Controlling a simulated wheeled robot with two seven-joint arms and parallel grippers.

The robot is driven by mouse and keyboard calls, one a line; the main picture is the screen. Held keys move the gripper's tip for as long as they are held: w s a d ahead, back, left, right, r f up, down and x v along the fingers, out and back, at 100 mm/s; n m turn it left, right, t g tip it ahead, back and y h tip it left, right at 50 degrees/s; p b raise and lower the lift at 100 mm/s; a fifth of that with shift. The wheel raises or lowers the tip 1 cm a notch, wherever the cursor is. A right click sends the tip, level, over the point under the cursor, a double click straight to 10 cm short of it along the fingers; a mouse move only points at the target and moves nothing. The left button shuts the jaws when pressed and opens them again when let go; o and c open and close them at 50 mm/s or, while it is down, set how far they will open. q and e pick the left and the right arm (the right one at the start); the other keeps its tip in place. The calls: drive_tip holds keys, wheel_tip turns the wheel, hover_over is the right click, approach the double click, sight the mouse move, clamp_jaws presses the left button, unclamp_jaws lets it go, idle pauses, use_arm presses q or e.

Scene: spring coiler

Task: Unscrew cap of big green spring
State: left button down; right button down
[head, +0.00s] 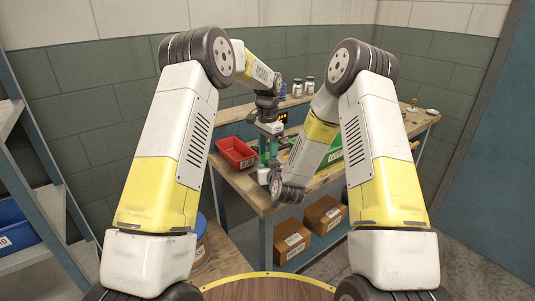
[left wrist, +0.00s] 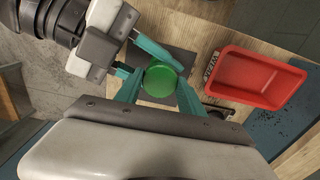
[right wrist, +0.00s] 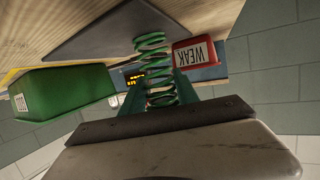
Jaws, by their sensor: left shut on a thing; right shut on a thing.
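The big green spring (right wrist: 154,62) stands on a dark grey plate (right wrist: 100,38), its open coils showing in the right wrist view. Its round green cap (left wrist: 160,81) is seen from above in the left wrist view. My left gripper (left wrist: 160,88) has its teal fingers on either side of the cap and is shut on it. My right gripper (right wrist: 157,95) is shut on the spring's coils from the side, below the cap. In the head view my left gripper (head: 268,148) points down over the bench, and the right arm's wrist hides part of the spring area.
A red bin labelled WEAK (left wrist: 258,80) stands close beside the spring. A green bin (right wrist: 62,92) is on the other side. Jars (head: 297,89) stand at the back of the bench. Cardboard boxes (head: 292,240) sit on the shelf below. A blue bin (head: 14,230) is on a left rack.

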use_arm(q)
drive_tip(key=n, duration=1.2)
drive_tip(key=shift+n, duration=0.3)
drive_tip(key=n, duration=0.7)
drive_tip(key=shift+n, duration=0.3)
drive_tip(key=n, duration=0.5)
drive_tip(key=shift+r, duration=0.1)
drive_tip(key=n, duration=0.9)
drive_tip(key=shift+n, duration=0.4)
drive_tip(key=n, duration=0.9)
drive_tip(key=shift+n, duration=0.4)
drive_tip(key=shift+w+r, duration=0.1)
drive_tip(key=shift+r, duration=0.15)
